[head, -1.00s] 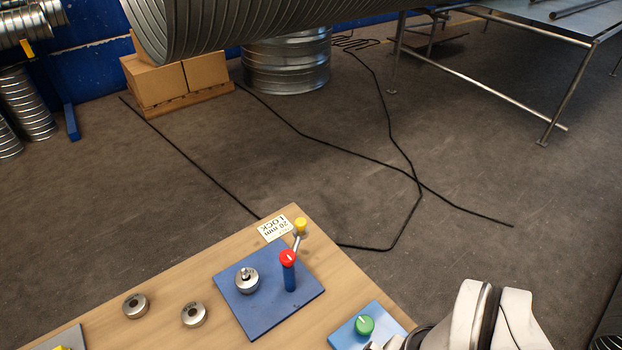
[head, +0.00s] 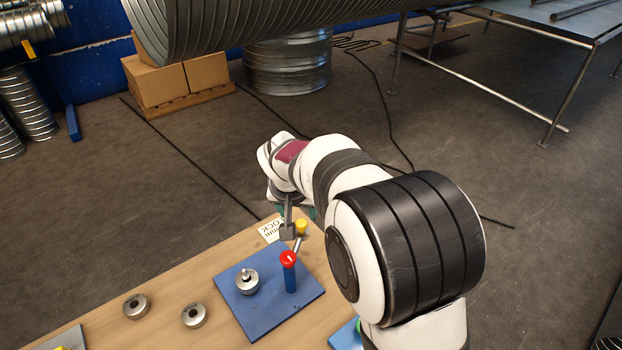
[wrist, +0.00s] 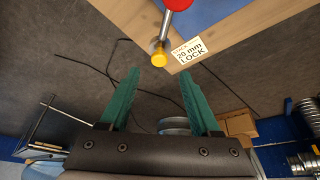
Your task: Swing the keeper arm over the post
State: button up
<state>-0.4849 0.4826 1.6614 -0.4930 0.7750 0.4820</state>
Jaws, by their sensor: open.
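The keeper arm (head: 298,243) is a thin metal rod with a yellow knob (head: 301,227) at its free end. It runs from the red-capped blue pivot column (head: 289,272) toward the table's back corner, away from the post. The post tip (head: 246,271) shows through a steel ring (head: 247,285) on the blue plate (head: 268,308). My gripper (wrist: 159,74) is open and empty, its teal fingers on either side of the line to the yellow knob (wrist: 159,60). The knob appears just beyond the fingertips; contact cannot be told. My arm partly hides the gripper in the head view.
Two loose steel rings (head: 136,306) (head: 194,315) lie on the wooden table (head: 165,285) left of the plate. A "20 mm LOCK" label (head: 268,230) is by the back corner. A light-blue plate (head: 346,334) is mostly hidden behind my arm.

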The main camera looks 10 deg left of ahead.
aim_at(301, 223)
jog(key=x, duration=0.5)
jog(key=shift+w+f, duration=0.1)
jog(key=shift+f, duration=0.25)
grip_shut()
dwell(1.0)
